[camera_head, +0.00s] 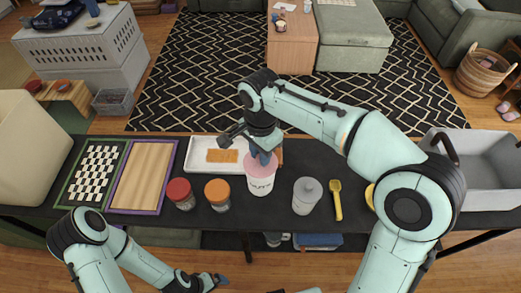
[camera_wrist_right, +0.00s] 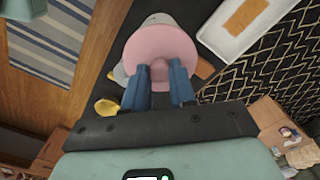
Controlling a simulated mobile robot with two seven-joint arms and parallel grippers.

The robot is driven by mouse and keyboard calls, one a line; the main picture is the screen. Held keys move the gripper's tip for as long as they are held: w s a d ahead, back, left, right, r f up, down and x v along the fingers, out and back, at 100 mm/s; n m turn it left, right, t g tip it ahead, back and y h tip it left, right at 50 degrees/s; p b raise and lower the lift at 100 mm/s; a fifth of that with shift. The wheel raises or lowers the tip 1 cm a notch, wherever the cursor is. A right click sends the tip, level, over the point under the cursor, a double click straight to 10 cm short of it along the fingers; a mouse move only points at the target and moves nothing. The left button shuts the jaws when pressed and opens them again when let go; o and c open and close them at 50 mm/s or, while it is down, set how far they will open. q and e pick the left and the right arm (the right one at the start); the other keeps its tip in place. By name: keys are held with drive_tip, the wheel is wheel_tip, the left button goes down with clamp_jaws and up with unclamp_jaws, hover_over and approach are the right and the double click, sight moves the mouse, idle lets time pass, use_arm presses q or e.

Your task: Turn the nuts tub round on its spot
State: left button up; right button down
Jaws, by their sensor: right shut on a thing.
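The nuts tub (camera_head: 261,187) is white with a pink lid and stands upright on the dark table, its "NUTS" lettering towards the head camera. My right gripper (camera_head: 263,158) comes down on it from above. In the right wrist view the blue fingers (camera_wrist_right: 158,80) are shut on the small knob of the pink lid (camera_wrist_right: 150,38). The fingers hide part of the lid. My left gripper (camera_head: 219,281) is low in the head view, in front of the table and away from the tub; its opening is unclear.
A red-lidded jar (camera_head: 180,193) and an orange-lidded jar (camera_head: 217,194) stand left of the tub. A white tray (camera_head: 198,166) lies close behind. A grey bin (camera_head: 482,160) is at far right.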

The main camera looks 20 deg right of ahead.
sight(261, 168)
drive_tip(key=shift+f+b, duration=1.85)
drive_tip(key=shift+f, duration=1.75)
use_arm(q)
drive_tip(key=s+f+b, duration=0.5)
drive_tip(key=f, duration=0.5)
drive_tip(key=shift+g, duration=0.4)
use_arm(e)
drive_tip(key=shift+f, duration=4.05)
drive_tip(key=shift+c, duration=1.8)
unclamp_jaws()
drive_tip(key=shift+r+p, duration=2.7)
drive_tip(key=shift+r, duration=0.9)
use_arm(q)
drive_tip(key=r, duration=0.2)
drive_tip(key=w+r, duration=0.2)
drive_tip(key=r, duration=0.1)
drive_tip(key=shift+r, duration=0.3)
use_arm(e)
drive_tip(key=shift+f, duration=0.15)
